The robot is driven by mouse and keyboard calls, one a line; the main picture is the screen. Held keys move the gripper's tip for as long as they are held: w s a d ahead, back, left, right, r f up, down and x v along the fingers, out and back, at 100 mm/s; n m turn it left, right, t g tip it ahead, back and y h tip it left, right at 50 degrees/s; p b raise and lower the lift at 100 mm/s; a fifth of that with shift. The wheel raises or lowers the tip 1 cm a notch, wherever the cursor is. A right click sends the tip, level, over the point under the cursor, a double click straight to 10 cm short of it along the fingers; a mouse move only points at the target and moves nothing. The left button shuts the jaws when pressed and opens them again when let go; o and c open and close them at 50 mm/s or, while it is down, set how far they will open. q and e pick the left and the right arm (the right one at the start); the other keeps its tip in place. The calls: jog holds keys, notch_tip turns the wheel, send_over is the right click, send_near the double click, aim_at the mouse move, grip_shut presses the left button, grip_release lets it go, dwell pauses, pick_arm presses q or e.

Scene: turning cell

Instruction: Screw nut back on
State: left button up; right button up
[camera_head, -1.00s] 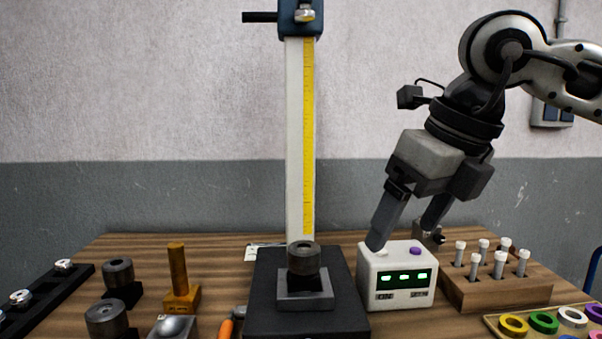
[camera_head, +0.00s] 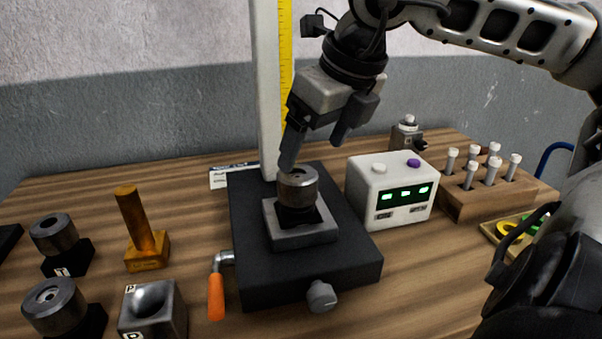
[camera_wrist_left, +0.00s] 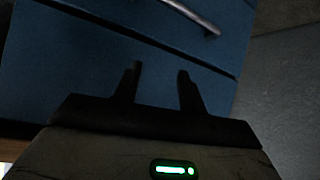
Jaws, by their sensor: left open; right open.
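A round dark steel piece with a hole in its top (camera_head: 298,188) sits on a grey block (camera_head: 300,236) on the black base (camera_head: 355,262) of the measuring stand. Two similar round pieces rest on small black blocks at the left, one farther back (camera_head: 54,233) and one nearer (camera_head: 53,302). I cannot tell which piece is the nut. My right gripper (camera_head: 316,150) is open, pointing down, with one fingertip just behind and above the stand's round piece; contact is unclear. My left gripper (camera_wrist_left: 160,70) is open and empty in the left wrist view, facing a blue cabinet front.
A white box with green displays (camera_head: 391,191) stands right of the base, with a wooden rack of pins (camera_head: 490,200) beyond it. A brass post (camera_head: 137,225), a steel block with a hollow (camera_head: 152,310) and an orange-handled crank (camera_head: 216,293) are left. My arm covers the right edge.

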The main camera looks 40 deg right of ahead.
aim_at(301, 178)
jog(key=x, duration=0.8)
jog(key=shift+r, duration=0.1)
